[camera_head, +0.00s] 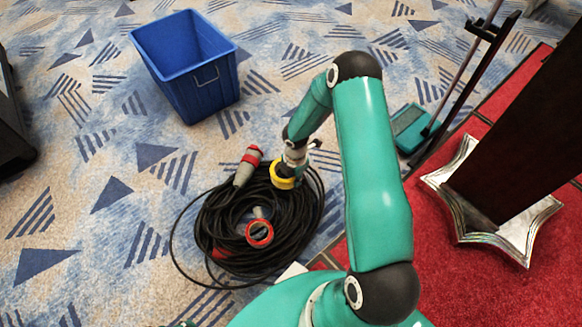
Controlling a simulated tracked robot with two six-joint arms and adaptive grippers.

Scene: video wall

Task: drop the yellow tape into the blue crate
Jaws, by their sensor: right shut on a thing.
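The yellow tape (283,177) is a ring above the right part of a coil of black cable. My right gripper (291,172) is shut on the yellow tape, its fingers partly hidden by the tape and the wrist. My right arm comes up from the bottom and bends down to the tape. The crate is up and to the left of the gripper. My left gripper is not in view.
The black cable coil (212,225) with red and grey plugs lies on the carpet under the gripper. At the right are a red carpet (478,288), a dark post on a star-shaped metal base (515,240) and a teal dustpan (410,128). Carpet between coil and crate is clear.

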